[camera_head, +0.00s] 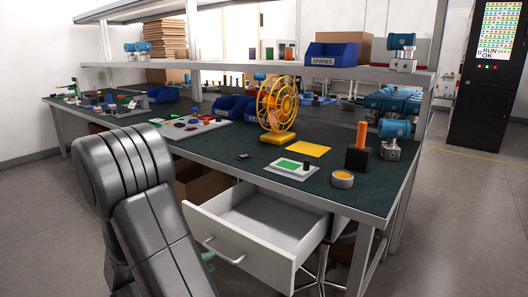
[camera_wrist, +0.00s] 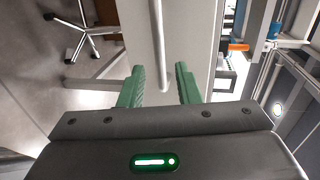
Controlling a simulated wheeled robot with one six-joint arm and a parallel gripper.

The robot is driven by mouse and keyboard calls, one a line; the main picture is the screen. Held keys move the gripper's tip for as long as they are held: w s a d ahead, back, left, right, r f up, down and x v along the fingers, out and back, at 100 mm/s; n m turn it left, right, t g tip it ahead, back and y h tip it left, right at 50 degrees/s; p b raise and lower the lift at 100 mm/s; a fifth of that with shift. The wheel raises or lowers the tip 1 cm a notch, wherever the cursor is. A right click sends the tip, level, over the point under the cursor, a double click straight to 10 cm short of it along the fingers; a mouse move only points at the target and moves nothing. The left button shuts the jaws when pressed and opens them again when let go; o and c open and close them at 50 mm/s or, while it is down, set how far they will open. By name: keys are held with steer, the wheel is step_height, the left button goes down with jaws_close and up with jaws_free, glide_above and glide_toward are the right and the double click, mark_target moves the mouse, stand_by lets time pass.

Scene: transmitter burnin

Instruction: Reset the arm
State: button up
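My arm (camera_head: 140,200) is bent in the left foreground of the head view. My gripper (camera_wrist: 160,69) has two green fingers, spread apart with nothing held between them. In the wrist view it faces the white drawer front, and the drawer's bar handle (camera_wrist: 159,40) runs between the fingertips, apart from both. In the head view the drawer (camera_head: 262,222) is pulled out and looks empty. Bits of green finger show just under its handle (camera_head: 224,251); the rest of the gripper is hidden behind my arm.
The workbench (camera_head: 225,155) above the drawer carries a yellow reel (camera_head: 277,105), blue bins (camera_head: 232,107), a yellow sheet (camera_head: 308,149) and an orange-handled tool (camera_head: 360,140). A stool base (camera_wrist: 88,35) stands near the drawer. The floor at the right is open.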

mark_target(220, 256)
steer(key=b+x, duration=0.1)
steer(key=x, duration=0.5)
steer(key=shift+w+d, duration=0.15)
steer(key=shift+w, duration=0.1)
